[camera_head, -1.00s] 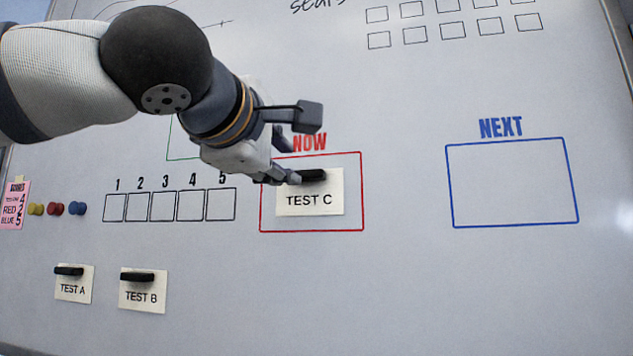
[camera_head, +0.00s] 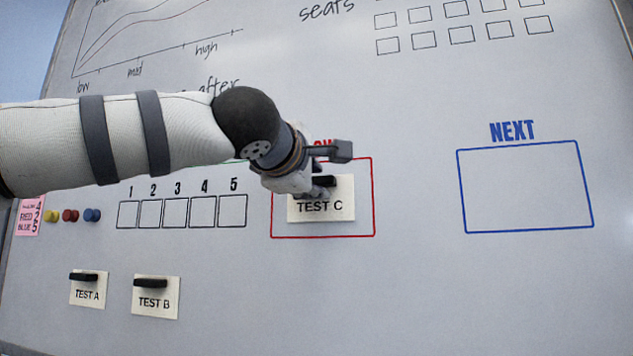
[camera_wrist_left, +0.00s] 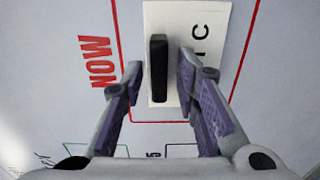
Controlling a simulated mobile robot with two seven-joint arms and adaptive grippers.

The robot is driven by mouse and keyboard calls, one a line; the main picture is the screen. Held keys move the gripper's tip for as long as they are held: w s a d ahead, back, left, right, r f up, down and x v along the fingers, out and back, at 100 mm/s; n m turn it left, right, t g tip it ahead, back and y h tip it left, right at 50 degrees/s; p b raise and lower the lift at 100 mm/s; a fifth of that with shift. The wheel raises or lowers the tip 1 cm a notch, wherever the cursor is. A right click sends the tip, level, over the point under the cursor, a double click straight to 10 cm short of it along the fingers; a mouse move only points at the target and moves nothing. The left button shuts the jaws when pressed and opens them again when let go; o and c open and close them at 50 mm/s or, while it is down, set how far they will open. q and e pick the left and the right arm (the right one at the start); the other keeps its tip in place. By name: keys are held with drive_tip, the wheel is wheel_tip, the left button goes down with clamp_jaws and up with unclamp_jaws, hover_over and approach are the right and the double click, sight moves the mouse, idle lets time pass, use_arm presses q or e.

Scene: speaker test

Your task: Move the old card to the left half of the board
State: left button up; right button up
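The white TEST C card (camera_head: 321,208) sits inside the red NOW box (camera_head: 372,200) on the whiteboard, with a black handle (camera_head: 324,181) near its top. My left gripper (camera_head: 318,187) is at the card's handle and hides part of the card's upper left. In the left wrist view the handle (camera_wrist_left: 158,70) stands between the two fingertips (camera_wrist_left: 160,78). A gap shows on each side of it, so the gripper is open. The TEST A card (camera_head: 88,293) and TEST B card (camera_head: 154,300) are at the lower left. My right gripper is not in view.
The blue NEXT box (camera_head: 525,187) at the right is empty. Numbered squares (camera_head: 177,213), colored magnets (camera_head: 71,216) and a pink score note (camera_head: 30,218) are on the left. The board is bare right of TEST B and below the NOW box.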

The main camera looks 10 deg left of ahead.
use_arm(q)
drive_tip(key=shift+r, duration=0.1)
clamp_jaws()
drive_tip(key=shift+s, duration=0.2)
drive_tip(key=s, duration=0.6)
drive_tip(key=shift+s, duration=0.4)
idle(0.8)
drive_tip(key=shift+a, duration=0.15)
